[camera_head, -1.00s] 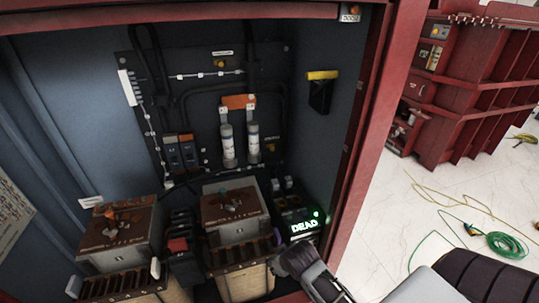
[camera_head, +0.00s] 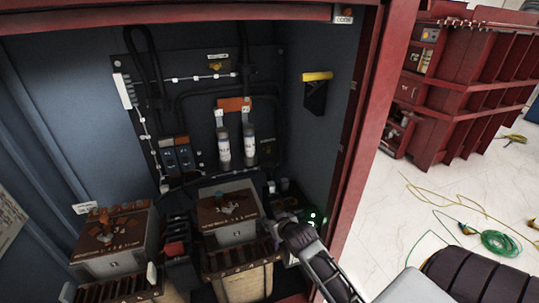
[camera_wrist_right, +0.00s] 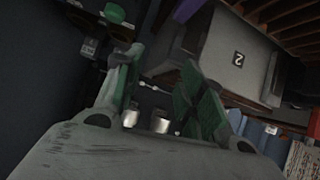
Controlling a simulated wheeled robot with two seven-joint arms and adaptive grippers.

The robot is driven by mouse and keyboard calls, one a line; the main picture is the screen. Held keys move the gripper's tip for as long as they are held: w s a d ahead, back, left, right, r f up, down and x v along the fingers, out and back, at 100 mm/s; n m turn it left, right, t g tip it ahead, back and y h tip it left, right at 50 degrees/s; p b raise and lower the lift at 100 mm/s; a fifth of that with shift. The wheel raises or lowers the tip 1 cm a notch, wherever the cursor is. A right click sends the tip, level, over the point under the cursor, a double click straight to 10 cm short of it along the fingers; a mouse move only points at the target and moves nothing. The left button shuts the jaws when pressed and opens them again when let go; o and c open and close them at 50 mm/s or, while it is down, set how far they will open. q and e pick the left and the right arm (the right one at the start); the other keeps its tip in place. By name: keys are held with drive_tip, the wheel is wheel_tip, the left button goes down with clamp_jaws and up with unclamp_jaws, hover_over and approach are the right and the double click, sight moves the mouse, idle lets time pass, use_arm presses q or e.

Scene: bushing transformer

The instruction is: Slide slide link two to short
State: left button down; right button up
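Two grey transformer boxes with brown tops stand in the cabinet. I cannot tell for sure which part is slide link two. My right gripper (camera_head: 284,220) is just right of the right box's upper edge, with no clear contact. In the right wrist view its green fingers (camera_wrist_right: 165,88) are apart with nothing visible between them, and a grey box marked "2" (camera_wrist_right: 237,62) is beyond. My left gripper is out of view.
The red cabinet post (camera_head: 362,130) borders my right arm. A small unit with green lights (camera_head: 313,218) is partly hidden behind my right gripper. White cylinders (camera_head: 223,146) and a yellow-topped black holder (camera_head: 316,92) are mounted behind. A green cable (camera_head: 497,243) lies on the floor.

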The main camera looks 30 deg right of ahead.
drive_tip(key=w+d+r+m+t+h, duration=0.2)
drive_tip(key=w+d+r+t, duration=0.4)
drive_tip(key=w+d+r, duration=0.3)
drive_tip(key=shift+w+d+r, duration=0.4)
drive_tip(key=shift+d+r, duration=0.25)
drive_tip(key=shift+w, duration=0.25)
